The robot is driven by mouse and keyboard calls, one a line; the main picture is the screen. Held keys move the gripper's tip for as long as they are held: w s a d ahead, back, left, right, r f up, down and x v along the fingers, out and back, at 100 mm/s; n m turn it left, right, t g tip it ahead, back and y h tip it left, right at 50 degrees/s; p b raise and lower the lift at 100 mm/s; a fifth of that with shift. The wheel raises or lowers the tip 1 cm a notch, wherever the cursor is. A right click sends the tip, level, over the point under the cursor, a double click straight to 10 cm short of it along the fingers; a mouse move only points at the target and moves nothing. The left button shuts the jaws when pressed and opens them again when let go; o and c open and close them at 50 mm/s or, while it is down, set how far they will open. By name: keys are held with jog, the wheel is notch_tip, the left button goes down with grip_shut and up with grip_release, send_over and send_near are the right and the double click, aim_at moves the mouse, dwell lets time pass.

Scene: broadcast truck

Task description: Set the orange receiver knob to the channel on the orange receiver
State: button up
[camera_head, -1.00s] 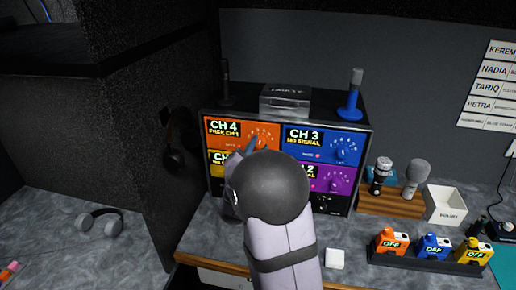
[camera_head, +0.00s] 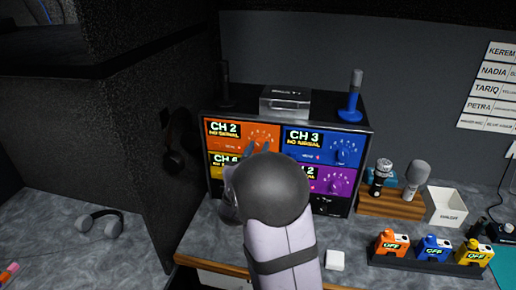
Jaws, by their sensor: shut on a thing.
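The orange receiver (camera_head: 232,143) is the top-left panel of the rack, and its display reads CH 2 with NO SIGNAL below. Its knob has a printed dial (camera_head: 263,133) at the panel's right side; the knob itself is mostly hidden by my gripper. My gripper (camera_head: 257,149) is at the dial, its bluish fingertips shut on the orange receiver knob. My round grey wrist joint covers much of the lower rack.
Blue (camera_head: 323,145) and purple (camera_head: 333,181) receivers sit to the right, and a yellow one (camera_head: 217,165) below, partly hidden. Orange (camera_head: 391,243), blue and yellow packs reading OFF sit in a dark tray.

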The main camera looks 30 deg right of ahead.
jog(key=n+p, duration=0.1)
jog(key=n, duration=0.2)
jog(key=shift+n, duration=0.3)
jog(key=shift+n+p, duration=0.45)
jog(key=shift+n, duration=1.15)
jog(key=o, duration=1.1)
jog(key=shift+c, duration=0.2)
jog(key=shift+a, duration=0.1)
jog(key=b+v, duration=0.2)
jog(key=v, duration=0.5)
jog(key=shift+s, duration=0.15)
